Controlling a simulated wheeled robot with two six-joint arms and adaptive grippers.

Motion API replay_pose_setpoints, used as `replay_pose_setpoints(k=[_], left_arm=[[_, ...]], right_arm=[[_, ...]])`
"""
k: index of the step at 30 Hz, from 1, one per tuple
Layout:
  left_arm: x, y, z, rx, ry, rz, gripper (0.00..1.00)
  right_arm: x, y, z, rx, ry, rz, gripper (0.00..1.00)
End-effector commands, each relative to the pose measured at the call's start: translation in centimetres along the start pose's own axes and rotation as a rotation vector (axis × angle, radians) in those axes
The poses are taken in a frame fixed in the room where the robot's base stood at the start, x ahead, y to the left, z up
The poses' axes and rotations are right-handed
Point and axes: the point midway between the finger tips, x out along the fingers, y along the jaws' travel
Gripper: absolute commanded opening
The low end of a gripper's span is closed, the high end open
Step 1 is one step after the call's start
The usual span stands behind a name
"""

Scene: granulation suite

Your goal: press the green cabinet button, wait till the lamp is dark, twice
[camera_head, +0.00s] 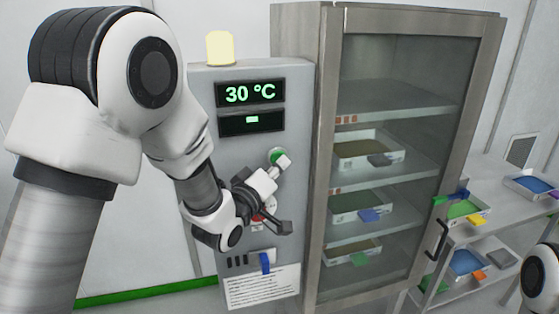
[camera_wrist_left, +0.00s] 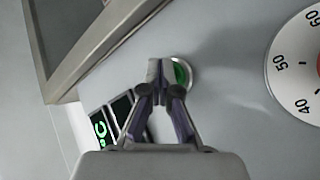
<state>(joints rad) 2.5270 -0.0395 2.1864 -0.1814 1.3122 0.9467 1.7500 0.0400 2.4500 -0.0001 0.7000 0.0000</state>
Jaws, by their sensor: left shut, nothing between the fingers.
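The green button (camera_head: 275,156) is on the grey control panel (camera_head: 205,95), below two displays. My left gripper (camera_head: 284,162) is shut and empty, its tips in front of the button and partly covering it. In the left wrist view the shut fingertips (camera_wrist_left: 157,72) overlap the button's edge, and part of its green face (camera_wrist_left: 181,74) with a metal ring shows beside them. I cannot tell whether the tips touch it. The lamp (camera_head: 220,47) on top of the panel looks lit, pale yellow. My right gripper is not in view.
The upper display (camera_head: 251,94) reads 30 °C; the lower display (camera_head: 252,120) shows a green bar. A dial (camera_wrist_left: 300,65) sits near the button. A glass-doored cabinet (camera_head: 325,30) with trays adjoins the panel on the right. A shelf table (camera_head: 505,228) with trays stands further right.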

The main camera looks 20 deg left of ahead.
Motion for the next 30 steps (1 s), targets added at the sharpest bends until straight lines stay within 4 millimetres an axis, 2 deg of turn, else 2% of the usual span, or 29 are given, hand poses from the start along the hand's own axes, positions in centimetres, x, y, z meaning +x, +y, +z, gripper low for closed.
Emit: replay_pose_setpoints(k=[8, 18, 30], left_arm=[[0.0, 0.1, 0.0, 0.000, 0.001, 0.000, 0.00], [-1.2, 0.9, 0.9, 0.001, 0.001, 0.001, 0.00], [-1.7, 1.2, 1.3, 0.001, -0.001, 0.000, 0.00]], right_arm=[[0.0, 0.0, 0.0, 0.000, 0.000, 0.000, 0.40], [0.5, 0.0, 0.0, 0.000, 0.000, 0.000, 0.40], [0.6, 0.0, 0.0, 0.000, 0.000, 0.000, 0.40]])
